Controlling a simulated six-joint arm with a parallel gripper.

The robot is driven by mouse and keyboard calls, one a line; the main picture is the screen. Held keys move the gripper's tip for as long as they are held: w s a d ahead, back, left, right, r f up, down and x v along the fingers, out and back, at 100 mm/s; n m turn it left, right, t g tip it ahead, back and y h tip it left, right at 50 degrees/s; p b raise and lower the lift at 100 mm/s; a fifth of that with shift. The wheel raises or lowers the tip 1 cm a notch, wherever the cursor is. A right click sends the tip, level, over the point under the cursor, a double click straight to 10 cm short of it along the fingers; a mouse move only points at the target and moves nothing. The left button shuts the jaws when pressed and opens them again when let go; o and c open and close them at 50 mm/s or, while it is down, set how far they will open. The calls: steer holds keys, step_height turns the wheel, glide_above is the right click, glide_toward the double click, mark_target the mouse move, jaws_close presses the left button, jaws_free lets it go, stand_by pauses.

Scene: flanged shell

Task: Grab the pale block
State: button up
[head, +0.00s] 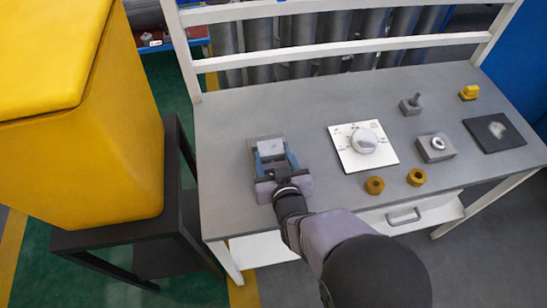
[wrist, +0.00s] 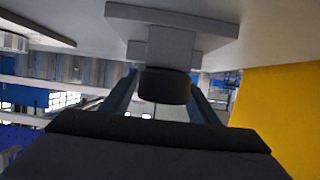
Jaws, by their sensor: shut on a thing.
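The pale block (head: 270,146) is at the left part of the grey table, between the blue fingers of my gripper (head: 272,157). My gripper is shut on it, one finger on each side. A darker grey base (head: 252,150) shows around the block. In the wrist view, a grey stepped piece (wrist: 170,45) with a wide plate stands beyond the fingers at the top. A dark rounded part (wrist: 165,86) sits between the fingers there and hides some of the contact. I cannot tell whether the block is clear of its base.
Right of my gripper lies a white plate with a round dial (head: 363,142). Two brown rings (head: 375,185) lie near the front edge. A grey block with a ring (head: 435,147), a dark square plate (head: 494,132) and a yellow piece (head: 469,92) are farther right. A yellow bin (head: 90,130) stands left.

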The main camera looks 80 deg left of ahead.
step_height(320, 180, up, 9)
steer(key=b, duration=0.1)
steer(key=shift+r+b, duration=0.2)
steer(key=shift+b, duration=0.15)
